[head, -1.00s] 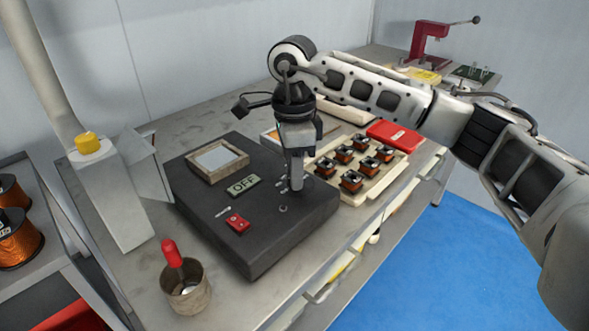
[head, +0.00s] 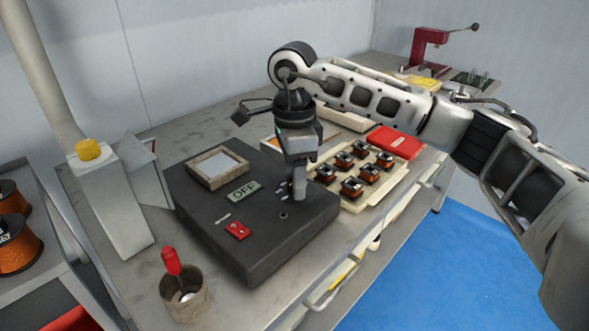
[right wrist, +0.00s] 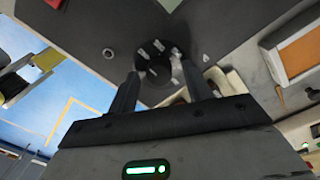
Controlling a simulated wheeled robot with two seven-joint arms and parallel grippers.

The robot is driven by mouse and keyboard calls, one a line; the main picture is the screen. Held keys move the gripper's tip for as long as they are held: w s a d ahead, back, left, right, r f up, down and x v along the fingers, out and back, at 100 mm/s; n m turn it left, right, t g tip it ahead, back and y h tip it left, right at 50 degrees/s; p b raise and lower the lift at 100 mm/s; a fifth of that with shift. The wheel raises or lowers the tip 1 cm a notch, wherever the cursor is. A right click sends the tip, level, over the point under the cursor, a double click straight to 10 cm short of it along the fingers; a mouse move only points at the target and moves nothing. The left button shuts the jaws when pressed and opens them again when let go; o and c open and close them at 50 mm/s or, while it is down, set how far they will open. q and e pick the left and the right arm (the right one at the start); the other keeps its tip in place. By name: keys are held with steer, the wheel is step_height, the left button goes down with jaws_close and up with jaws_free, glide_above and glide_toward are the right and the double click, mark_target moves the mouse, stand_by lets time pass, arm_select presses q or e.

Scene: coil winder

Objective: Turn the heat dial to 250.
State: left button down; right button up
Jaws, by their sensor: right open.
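The black control box (head: 205,228) sits on the bench with a display (head: 243,190) reading OFF. My right gripper (head: 297,193) points down over the right part of the box's top and largely hides the dial in the head view. In the right wrist view, the dark round dial (right wrist: 157,70) has pale marks around it. It appears between and just beyond the tips of my right gripper (right wrist: 160,84), which is open and empty. I cannot tell whether a fingertip touches the dial, nor read its setting. My left gripper is not in view.
A red switch (head: 238,230) and a framed window (head: 218,166) are on the box top. A tray (head: 366,200) of small coils stands right of the gripper, with a red box (head: 395,141) behind. A cup (head: 186,300) with a red-handled tool stands front left.

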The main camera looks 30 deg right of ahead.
arm_select(q)
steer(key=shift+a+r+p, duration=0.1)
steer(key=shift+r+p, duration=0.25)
steer(key=shift+p, duration=0.75)
arm_select(e)
step_height(320, 180, up, 16)
steer(key=shift+w, duration=0.35)
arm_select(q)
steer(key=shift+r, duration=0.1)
arm_select(e)
steer(key=shift+d, duration=0.1)
